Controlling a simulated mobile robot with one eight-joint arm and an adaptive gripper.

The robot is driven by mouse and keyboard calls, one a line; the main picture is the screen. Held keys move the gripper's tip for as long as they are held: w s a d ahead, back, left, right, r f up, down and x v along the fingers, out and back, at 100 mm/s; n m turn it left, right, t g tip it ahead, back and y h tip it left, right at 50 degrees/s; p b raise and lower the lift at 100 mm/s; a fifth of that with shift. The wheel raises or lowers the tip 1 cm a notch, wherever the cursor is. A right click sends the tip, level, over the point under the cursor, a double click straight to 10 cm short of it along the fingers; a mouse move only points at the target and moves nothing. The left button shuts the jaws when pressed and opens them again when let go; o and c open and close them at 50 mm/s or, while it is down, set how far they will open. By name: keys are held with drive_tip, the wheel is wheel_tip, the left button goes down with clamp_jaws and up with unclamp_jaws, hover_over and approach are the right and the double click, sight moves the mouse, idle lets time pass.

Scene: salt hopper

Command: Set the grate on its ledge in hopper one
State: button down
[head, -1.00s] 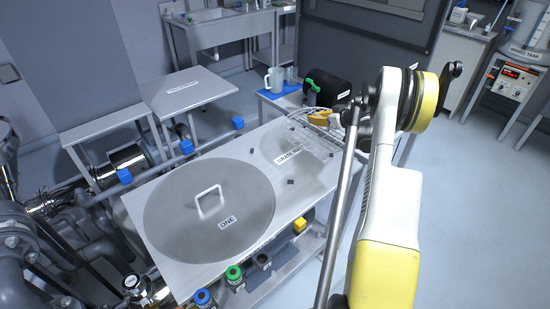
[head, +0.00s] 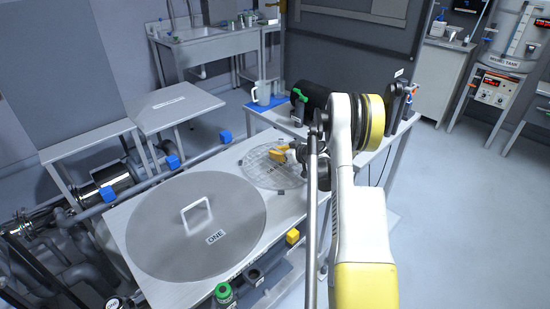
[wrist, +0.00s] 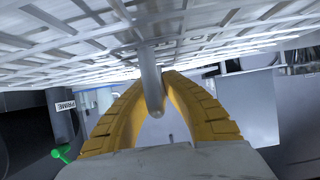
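The grate (head: 262,174), a round wire mesh disc, is over the bench at the right of a large round grey plate labelled ONE (head: 165,225) with an upright handle. No hopper opening or ledge shows. My gripper (head: 284,155) has yellow fingers at the grate's far right part. In the wrist view the mesh (wrist: 220,35) fills the top, and a grey post (wrist: 151,80) runs from it between my yellow fingers (wrist: 158,95), which are closed in around it. I cannot tell whether the grate touches the bench.
A side table behind holds a grey jug (head: 262,92) and a black cylinder with a green handle (head: 312,97). Blue blocks (head: 108,193) line the pipe at the left. A yellow block (head: 292,236) and a green-topped container (head: 223,292) are along the bench's front. Open floor lies right.

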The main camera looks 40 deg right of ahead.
drive_tip(key=shift+f, duration=0.4)
drive_tip(key=shift+f, duration=0.2)
drive_tip(key=c, duration=1.6)
unclamp_jaws()
drive_tip(key=shift+r, duration=0.15)
